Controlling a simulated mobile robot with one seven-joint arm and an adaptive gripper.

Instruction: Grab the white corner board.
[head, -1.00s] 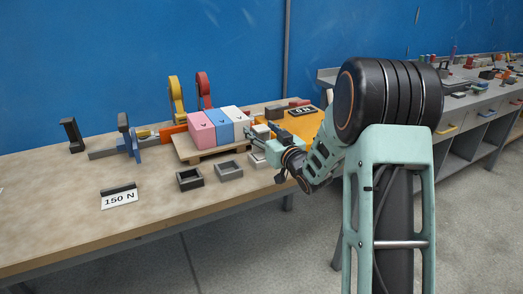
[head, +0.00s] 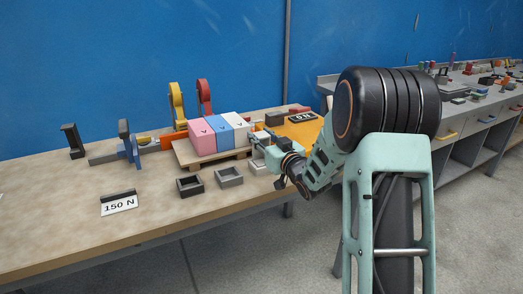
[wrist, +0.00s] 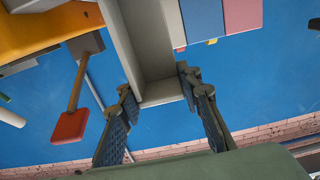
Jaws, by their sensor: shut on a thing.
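The white corner board (wrist: 160,92) is a pale, angled piece that runs down from the top of the wrist view. Its near end lies between the fingers of my gripper (wrist: 160,92), one pad on each side, and the gripper is shut on it. In the head view my gripper (head: 258,146) is at the right side of a row of pink (head: 202,136), blue (head: 220,129) and white (head: 239,133) blocks on a wooden pallet (head: 187,158). The contact is too small to make out there.
Two small open trays, one dark (head: 189,187) and one grey (head: 229,177), stand in front of the pallet. A 150 N sign (head: 119,204) stands at the front left. An orange surface (head: 300,131) lies at the right.

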